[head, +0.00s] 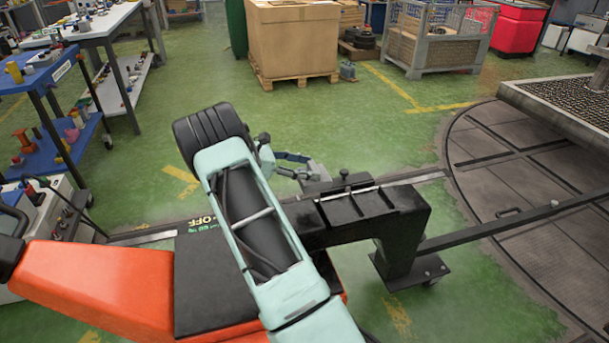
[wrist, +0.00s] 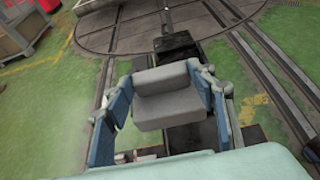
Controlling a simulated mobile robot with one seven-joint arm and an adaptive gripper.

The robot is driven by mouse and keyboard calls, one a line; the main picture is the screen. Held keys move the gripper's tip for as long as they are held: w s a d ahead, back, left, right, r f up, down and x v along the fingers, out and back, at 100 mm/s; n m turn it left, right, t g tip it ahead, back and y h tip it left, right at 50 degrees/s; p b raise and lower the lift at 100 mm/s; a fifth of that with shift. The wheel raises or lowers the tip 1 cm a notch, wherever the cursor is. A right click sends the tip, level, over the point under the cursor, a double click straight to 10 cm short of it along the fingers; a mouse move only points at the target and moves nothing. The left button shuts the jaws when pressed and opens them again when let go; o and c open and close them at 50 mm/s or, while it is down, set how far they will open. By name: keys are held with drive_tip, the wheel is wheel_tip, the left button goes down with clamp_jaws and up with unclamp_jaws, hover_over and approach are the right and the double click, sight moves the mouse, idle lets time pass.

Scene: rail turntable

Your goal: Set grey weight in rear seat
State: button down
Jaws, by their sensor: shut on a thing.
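The grey weight (wrist: 165,105) is a blocky, stepped piece in the wrist view. It sits between the two blue-padded fingers of my gripper (wrist: 163,92), which is shut on it. Below it runs a black beam (wrist: 172,50), partly hidden by the weight; I cannot tell whether they touch. In the head view my gripper (head: 296,170) is partly hidden behind my arm, beside the black beam (head: 400,205). A small upright knob (head: 345,178) stands on the beam. I cannot make out which part is the rear seat.
A round turntable (head: 510,190) with rails lies at right. A dark metal platform (head: 560,110) stands at the right edge. A large cardboard box (head: 292,45) on a pallet and a wire-sided crate (head: 430,45) stand behind. Green floor is open between them and the beam.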

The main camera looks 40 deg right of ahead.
drive_tip(key=s+d+f, duration=0.2)
drive_tip(key=f, duration=0.1)
drive_tip(key=s+d+f+b, duration=0.1)
drive_tip(key=s+d+f, duration=0.1)
drive_tip(key=d+f, duration=0.1)
drive_tip(key=s+d+f+b, duration=0.1)
drive_tip(key=s+d+f, duration=0.1)
drive_tip(key=f, duration=0.2)
drive_tip(key=shift+d, duration=0.4)
drive_tip(key=shift+w+f+b, duration=0.1)
drive_tip(key=shift+f+b, duration=0.2)
drive_tip(key=shift+f, duration=0.1)
drive_tip(key=c, duration=0.9)
unclamp_jaws()
drive_tip(key=shift+a+f, duration=0.1)
drive_tip(key=shift+f, duration=0.15)
drive_tip(key=shift+o, duration=0.2)
